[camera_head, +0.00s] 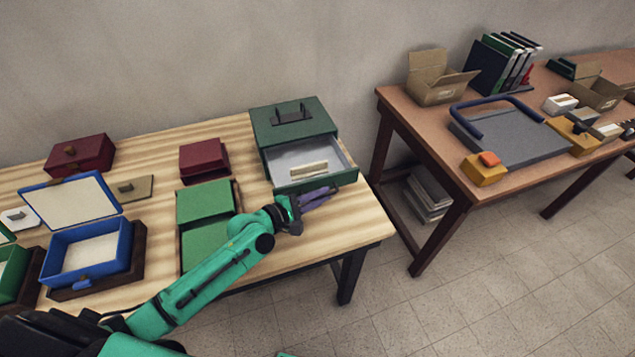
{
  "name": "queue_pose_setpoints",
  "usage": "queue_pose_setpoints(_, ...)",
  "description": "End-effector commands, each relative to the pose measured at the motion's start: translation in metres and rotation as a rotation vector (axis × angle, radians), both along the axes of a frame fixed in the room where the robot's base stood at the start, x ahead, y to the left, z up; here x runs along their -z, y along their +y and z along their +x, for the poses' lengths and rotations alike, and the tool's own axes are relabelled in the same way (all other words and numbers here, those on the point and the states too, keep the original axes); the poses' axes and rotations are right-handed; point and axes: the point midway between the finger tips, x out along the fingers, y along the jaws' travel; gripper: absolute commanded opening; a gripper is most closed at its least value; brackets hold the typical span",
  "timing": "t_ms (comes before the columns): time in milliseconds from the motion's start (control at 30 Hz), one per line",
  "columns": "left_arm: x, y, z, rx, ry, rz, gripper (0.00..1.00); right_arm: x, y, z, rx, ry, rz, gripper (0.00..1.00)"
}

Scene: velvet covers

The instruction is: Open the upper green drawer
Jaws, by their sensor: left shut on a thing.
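A dark green drawer cabinet (318,122) stands at the back right of the striped wooden table. Its drawer (330,178) is pulled out toward me, and its pale grey inside shows a small cream block (294,170). My left gripper (318,196), with purple fingers, is at the front of this drawer, low on its right half. It is shut on the drawer's handle, which the fingers mostly hide. My right gripper is not in view.
Two green panels in a brown frame (237,198) lie left of my left wrist. A brown table (400,105) with a grey tray stands right, across a floor gap.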

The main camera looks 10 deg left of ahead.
Motion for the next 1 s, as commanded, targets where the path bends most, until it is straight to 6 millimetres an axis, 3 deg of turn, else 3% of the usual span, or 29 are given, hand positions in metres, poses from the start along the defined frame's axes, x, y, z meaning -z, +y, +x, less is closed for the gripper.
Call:
queue_pose_setpoints(133, 0.001, 0.001, 0.000, -0.001, 0.000, 0.001, 0.00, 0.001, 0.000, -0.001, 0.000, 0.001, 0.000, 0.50)
queue_pose_setpoints(167, 0.001, 0.001, 0.001, -0.001, 0.000, 0.001, 0.20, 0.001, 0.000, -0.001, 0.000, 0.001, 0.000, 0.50)
queue_pose_setpoints(200, 0.001, 0.001, 0.001, -0.001, 0.000, 0.001, 0.25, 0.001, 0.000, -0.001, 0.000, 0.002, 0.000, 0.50)
queue_pose_setpoints(567, 0.000, 0.004, -0.002, -0.001, -0.001, 0.001, 0.25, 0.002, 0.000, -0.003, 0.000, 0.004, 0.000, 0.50)
queue_pose_setpoints(1000, -0.013, 0.050, -0.062, 0.000, 0.002, 0.005, 0.25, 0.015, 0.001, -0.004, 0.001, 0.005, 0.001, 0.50)
